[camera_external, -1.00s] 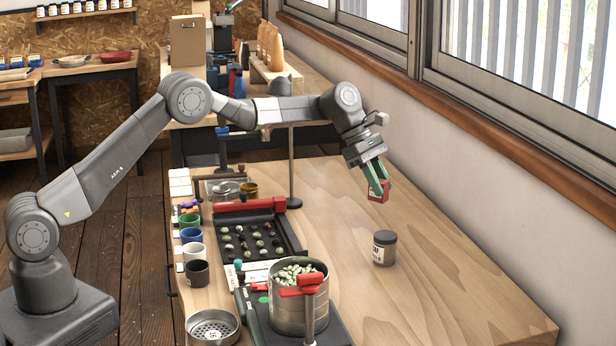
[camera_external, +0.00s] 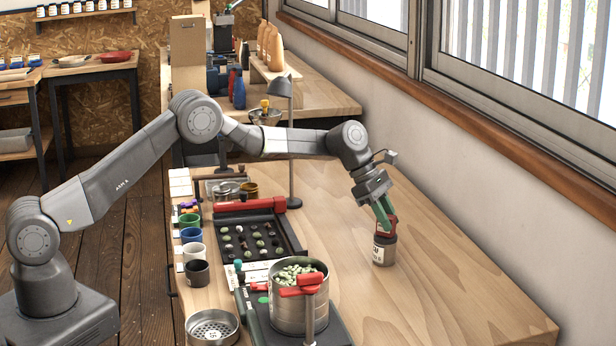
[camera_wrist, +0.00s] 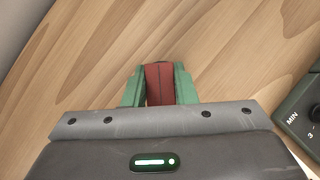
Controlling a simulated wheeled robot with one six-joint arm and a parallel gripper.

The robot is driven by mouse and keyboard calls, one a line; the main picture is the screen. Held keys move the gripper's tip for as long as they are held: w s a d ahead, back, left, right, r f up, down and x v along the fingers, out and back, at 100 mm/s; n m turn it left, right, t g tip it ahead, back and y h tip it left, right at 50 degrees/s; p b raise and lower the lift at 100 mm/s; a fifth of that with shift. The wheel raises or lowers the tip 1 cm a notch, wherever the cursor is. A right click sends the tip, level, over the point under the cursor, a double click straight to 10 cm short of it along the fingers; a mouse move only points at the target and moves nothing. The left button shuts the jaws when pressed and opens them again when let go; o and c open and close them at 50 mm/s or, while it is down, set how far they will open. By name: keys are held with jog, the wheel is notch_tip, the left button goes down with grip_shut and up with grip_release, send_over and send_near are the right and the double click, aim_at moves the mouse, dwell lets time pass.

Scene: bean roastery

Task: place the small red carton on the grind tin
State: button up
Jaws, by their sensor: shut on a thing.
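The small red carton (camera_external: 391,222) is held between the green fingers of my gripper (camera_external: 385,217), which is shut on it. In the wrist view the red carton (camera_wrist: 160,84) shows between the two fingertips (camera_wrist: 160,88). The grind tin (camera_external: 384,250), a dark-lidded can with a pale label, stands upright on the wooden table. In the outside view the carton is at the tin's top, partly covering its lid; I cannot tell whether they touch. The tin is not seen in the wrist view, hidden behind the carton and gripper.
A pot of green beans (camera_external: 297,300) with a red-handled part stands at the front. A black bean tray (camera_external: 262,255) and a lamp (camera_external: 291,150) are left of the tin. The wooden table (camera_external: 440,290) is clear around and right of the tin.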

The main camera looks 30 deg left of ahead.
jog(key=o, duration=1)
jog(key=v, duration=1.2)
jog(key=shift+r, duration=0.1)
jog(key=x, duration=1.2)
jog(key=shift+d+f, duration=0.1)
jog(key=shift+f, duration=0.1)
notch_tip(320, 180, up, 3)
jog(key=shift+f, duration=0.1)
jog(key=shift+r, duration=0.55)
